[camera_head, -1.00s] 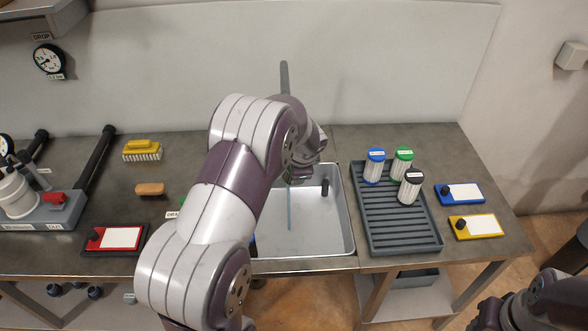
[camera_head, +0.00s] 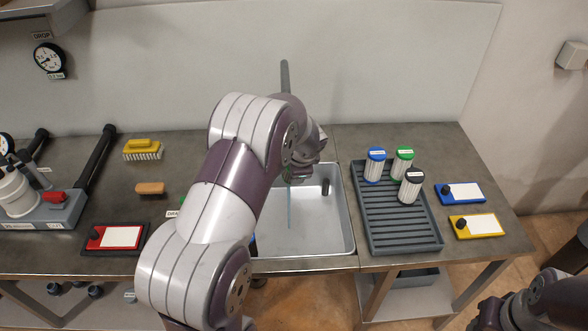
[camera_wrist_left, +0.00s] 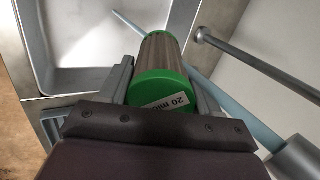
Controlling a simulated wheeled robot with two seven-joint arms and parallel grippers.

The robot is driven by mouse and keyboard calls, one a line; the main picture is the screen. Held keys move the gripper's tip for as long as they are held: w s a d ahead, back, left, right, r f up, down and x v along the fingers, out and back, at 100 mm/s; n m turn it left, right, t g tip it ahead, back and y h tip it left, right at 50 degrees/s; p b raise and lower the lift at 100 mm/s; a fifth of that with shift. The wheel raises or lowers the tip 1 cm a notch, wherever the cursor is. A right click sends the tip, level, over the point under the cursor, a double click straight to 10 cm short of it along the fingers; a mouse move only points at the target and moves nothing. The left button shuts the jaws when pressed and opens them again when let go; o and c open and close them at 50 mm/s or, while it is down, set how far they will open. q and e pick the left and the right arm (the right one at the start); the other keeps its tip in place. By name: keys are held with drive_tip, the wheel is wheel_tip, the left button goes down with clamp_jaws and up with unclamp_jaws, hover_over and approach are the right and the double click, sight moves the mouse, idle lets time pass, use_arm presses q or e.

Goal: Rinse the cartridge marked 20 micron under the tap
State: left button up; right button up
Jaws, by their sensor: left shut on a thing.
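My left gripper (camera_wrist_left: 163,90) is shut on a cartridge (camera_wrist_left: 160,88) with a green cap and a brownish ribbed body. Its cap label reads "20 mi…", with the rest cut off. In the head view my arm mostly hides this gripper (camera_head: 298,177) over the back of the sink (camera_head: 330,235). A thin pale blue water stream (camera_head: 289,210) falls into the sink below it. In the wrist view the stream (camera_wrist_left: 240,112) passes diagonally behind the cartridge; I cannot tell whether it touches. The tap pipe (camera_head: 284,78) rises behind. My right gripper (camera_head: 488,314) is at the lower right, fingers unclear.
Right of the sink, a ribbed grey tray (camera_head: 390,235) holds blue-capped (camera_head: 375,165), green-capped (camera_head: 402,162) and black-capped (camera_head: 411,186) cartridges. A small dark cylinder (camera_head: 325,187) is in the sink. A brush (camera_head: 142,150) and a red block with a white card (camera_head: 115,237) lie left.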

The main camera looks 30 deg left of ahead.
use_arm(q)
drive_tip(key=shift+w+d, duration=0.4)
drive_tip(key=shift+d, duration=0.05)
drive_tip(key=shift+s+a, duration=0.1)
drive_tip(key=shift+a, duration=0.05)
drive_tip(key=shift+s+a, duration=0.3)
drive_tip(key=shift+a, duration=0.05)
drive_tip(key=shift+d, duration=0.1)
drive_tip(key=shift+w+d, duration=0.4)
drive_tip(key=shift+s+a, duration=0.4)
drive_tip(key=shift+a, duration=0.1)
